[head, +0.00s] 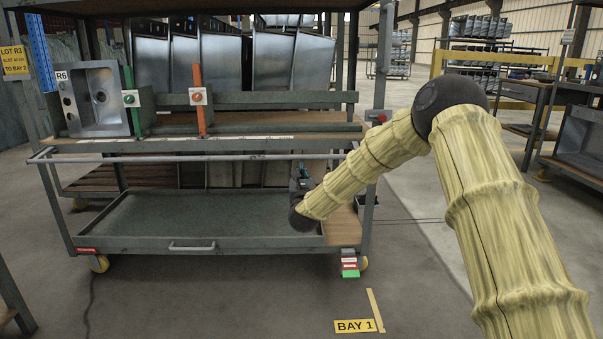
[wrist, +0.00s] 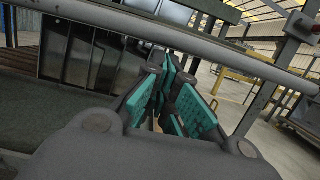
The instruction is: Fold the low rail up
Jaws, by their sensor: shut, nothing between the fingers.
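The low rail (head: 180,157) is a long grey bar across the front of the rack cart, level, at about the height of the cart's middle shelf edge. A bracket (head: 42,153) shows at its left end; its right end is partly behind my arm. In the wrist view the rail (wrist: 230,58) crosses the top as a slanted bar. My gripper (head: 302,172) is just below the rail near its right part. In the wrist view its teal-padded fingers (wrist: 172,92) are shut and empty, and they appear apart from the rail. Whether they reach under or past it is hard to tell.
A lower tray (head: 200,225) with a handle lies under my gripper. A steel sink (head: 98,98), a green upright (head: 131,100) and an orange upright (head: 200,105) stand on the shelf. A post with a red button (head: 380,117) is at right.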

